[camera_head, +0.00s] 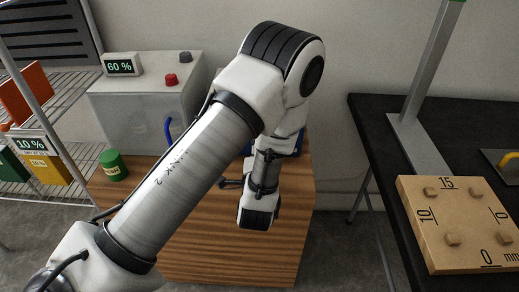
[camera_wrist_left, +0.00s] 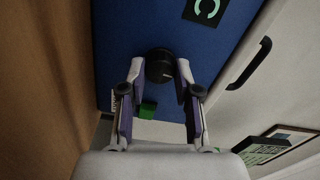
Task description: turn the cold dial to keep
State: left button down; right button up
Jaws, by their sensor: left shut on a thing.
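The black round dial (camera_wrist_left: 159,66) sits on a blue panel (camera_wrist_left: 130,25) in the left wrist view. A dark square sign with a pale C (camera_wrist_left: 205,9) is above and right of it. My left gripper (camera_wrist_left: 160,76) has one finger on each side of the dial and is shut on it. The dial's setting and any "keep" mark cannot be read. In the head view, my left arm hides most of the blue panel (camera_head: 298,142), and the dial does not show. My right gripper is in neither view.
A grey box (camera_head: 140,110) with a 60 % display (camera_head: 120,66) stands on the wooden cabinet (camera_head: 235,250). A green canister (camera_head: 113,166) is in front-left. A wire shelf (camera_head: 85,82) is at left. A black table (camera_head: 375,120) with a wooden board (camera_head: 465,222) is at right.

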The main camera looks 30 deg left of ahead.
pick_arm(q)
jog(key=shift+n, duration=0.3)
jog(key=c, duration=0.8)
grip_release()
jog(key=v, duration=0.7)
jog(key=shift+s+d, duration=0.1)
jog(key=shift+s, duration=0.1)
